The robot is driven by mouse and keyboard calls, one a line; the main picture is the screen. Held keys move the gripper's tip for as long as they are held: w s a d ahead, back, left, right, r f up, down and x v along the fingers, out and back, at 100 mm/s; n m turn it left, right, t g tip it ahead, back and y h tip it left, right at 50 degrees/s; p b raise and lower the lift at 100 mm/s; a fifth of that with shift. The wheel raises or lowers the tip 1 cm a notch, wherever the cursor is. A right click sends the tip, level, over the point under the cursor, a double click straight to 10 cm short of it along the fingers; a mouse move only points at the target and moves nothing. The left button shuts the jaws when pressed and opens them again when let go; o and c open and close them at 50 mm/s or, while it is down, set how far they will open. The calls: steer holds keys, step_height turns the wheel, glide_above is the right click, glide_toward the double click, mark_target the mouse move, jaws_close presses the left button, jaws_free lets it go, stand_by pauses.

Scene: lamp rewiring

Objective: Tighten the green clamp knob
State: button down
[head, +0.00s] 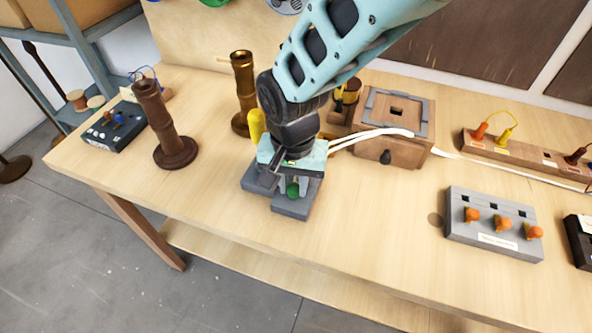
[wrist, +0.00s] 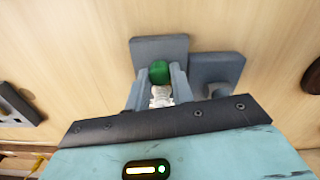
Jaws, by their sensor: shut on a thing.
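The green clamp knob (head: 293,190) sits on a grey clamp block (head: 292,209) near the front edge of the bench. In the wrist view the green knob (wrist: 159,71) lies between the ends of my two fingers, with a pale, whitish fitting (wrist: 161,96) just nearer the camera. My gripper (head: 291,184) points down over the block and is shut on the knob. A second grey block (wrist: 217,70) stands beside it in the wrist view. How far the knob is turned cannot be told.
A yellow-handled item (head: 256,126) stands close behind my gripper. A wooden box (head: 380,150) with white cables is at its right. Two brown turned posts (head: 171,130) (head: 243,85) stand at the left. A grey panel with orange knobs (head: 494,224) lies at the right. The bench front between is clear.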

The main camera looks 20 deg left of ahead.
mark_target(294, 187)
steer(key=shift+r+m+p, duration=0.1)
steer(key=shift+m+p, duration=0.6)
steer(key=shift+m, duration=1.5)
steer(key=c, duration=1.2)
jaws_free()
step_height(294, 187, up, 17)
steer(key=b, duration=0.2)
steer(key=shift+r, duration=0.15)
